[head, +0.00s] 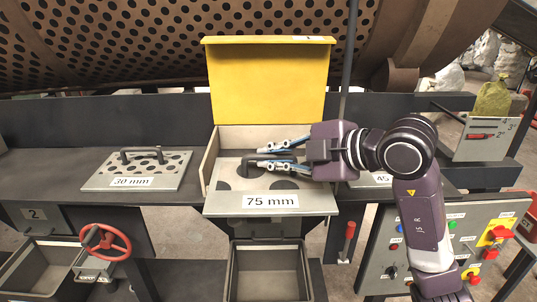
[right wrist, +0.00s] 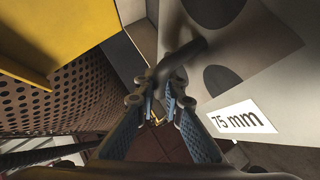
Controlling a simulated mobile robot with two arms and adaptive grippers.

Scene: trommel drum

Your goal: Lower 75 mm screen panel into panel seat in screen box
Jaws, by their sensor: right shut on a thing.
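The 75 mm screen panel (head: 315,200) is a grey plate with large dark holes, a white label and a dark handle. It lies roughly level at the screen box (head: 211,158), its front part towards me. My right gripper (head: 265,155) comes in from the right and is shut on the panel's handle (right wrist: 183,58). The right wrist view shows the handle between the fingers (right wrist: 172,100), with the plate (right wrist: 245,55) to the right. The panel seat is hidden under the panel; I cannot tell whether the panel touches it. My left gripper is out of view.
The yellow lid (head: 268,80) stands open behind the box. A 30 mm panel (head: 100,180) lies on the bench to the left; another labelled panel (head: 372,179) is partly hidden by my right arm. An open bin (head: 268,272) sits below, and a control panel (head: 455,245) stands at right.

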